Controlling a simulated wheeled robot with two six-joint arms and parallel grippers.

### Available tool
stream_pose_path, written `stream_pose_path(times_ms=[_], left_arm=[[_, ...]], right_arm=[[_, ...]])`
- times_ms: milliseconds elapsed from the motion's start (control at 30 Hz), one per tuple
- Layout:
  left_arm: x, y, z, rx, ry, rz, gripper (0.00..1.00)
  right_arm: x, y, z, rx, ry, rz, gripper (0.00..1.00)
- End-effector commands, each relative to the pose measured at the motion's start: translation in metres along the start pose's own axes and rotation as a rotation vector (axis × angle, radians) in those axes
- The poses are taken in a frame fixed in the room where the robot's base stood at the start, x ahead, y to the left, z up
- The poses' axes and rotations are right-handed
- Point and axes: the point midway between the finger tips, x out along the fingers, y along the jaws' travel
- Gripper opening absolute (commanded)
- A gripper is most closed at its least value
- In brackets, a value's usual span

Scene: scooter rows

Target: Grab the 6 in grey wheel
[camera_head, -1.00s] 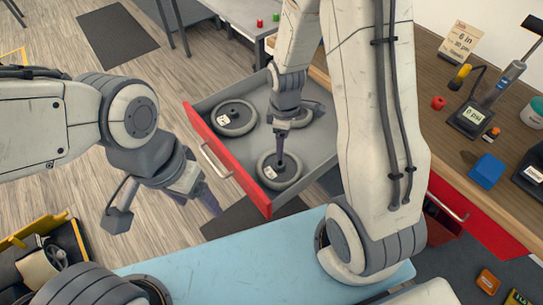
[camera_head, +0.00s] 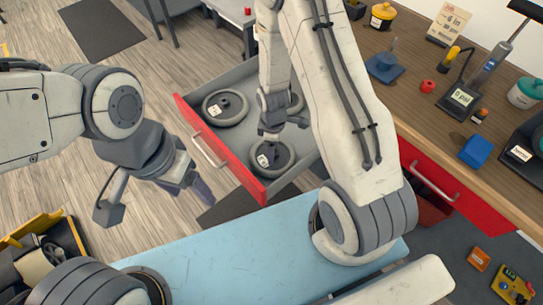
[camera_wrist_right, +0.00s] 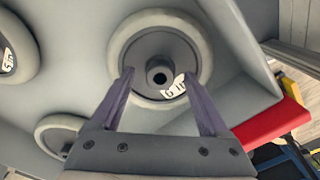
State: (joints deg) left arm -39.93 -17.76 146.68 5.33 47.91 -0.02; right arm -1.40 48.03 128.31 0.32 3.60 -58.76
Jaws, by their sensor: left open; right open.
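A grey wheel (camera_head: 268,158) with a dark hub and a white label lies flat near the front of the open drawer. In the right wrist view the label on this wheel (camera_wrist_right: 201,50) appears to read 6 in. My right gripper (camera_wrist_right: 157,76) is open and empty, its two fingers spread on either side of the hub. In the head view my right gripper (camera_head: 284,133) hangs over the back part of that wheel; contact cannot be told. My left gripper (camera_head: 194,183) is open and empty, outside the drawer over the floor.
A second labelled wheel (camera_head: 226,107) and a partly hidden third wheel (camera_head: 297,99) lie in the same drawer (camera_head: 208,157), which has a red front. A blue bench (camera_head: 240,244) stands in front. The wooden counter (camera_head: 425,119) at right holds tools, a blue block and a sign.

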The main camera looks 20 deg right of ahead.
Motion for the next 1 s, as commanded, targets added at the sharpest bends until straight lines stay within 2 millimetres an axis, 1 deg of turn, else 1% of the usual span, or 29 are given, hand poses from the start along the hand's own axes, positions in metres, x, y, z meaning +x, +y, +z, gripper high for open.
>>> stream_pose_path(times_ms=[67,100,167,200,267,300,1000], left_arm=[[0.0001,0.0,0.0,0.0,0.0,0.0,0.73],[0.0001,0.0,0.0,0.0,0.0,0.0,0.73],[0.0001,0.0,0.0,0.0,0.0,0.0,0.73],[0.0001,0.0,0.0,0.0,0.0,0.0,0.73],[0.0001,0.0,0.0,0.0,0.0,0.0,0.73],[0.0001,0.0,0.0,0.0,0.0,0.0,0.73],[0.0,0.0,0.0,0.0,0.0,0.0,0.73]], right_arm=[[-0.0002,0.0,-0.0001,0.0,0.0,0.0,0.79],[-0.0002,-0.0001,0.0,0.0,0.0,0.0,0.63],[-0.0003,-0.0001,0.0,0.0,0.0,0.0,0.4],[-0.0003,-0.0001,0.0,0.0,0.0,0.0,0.25],[-0.0003,-0.0002,0.0,0.0,0.0,-0.001,0.02],[-0.0004,-0.0002,0.0,-0.001,0.0,-0.001,0.0],[-0.0006,-0.0004,-0.0004,-0.001,-0.001,-0.001,0.0]])
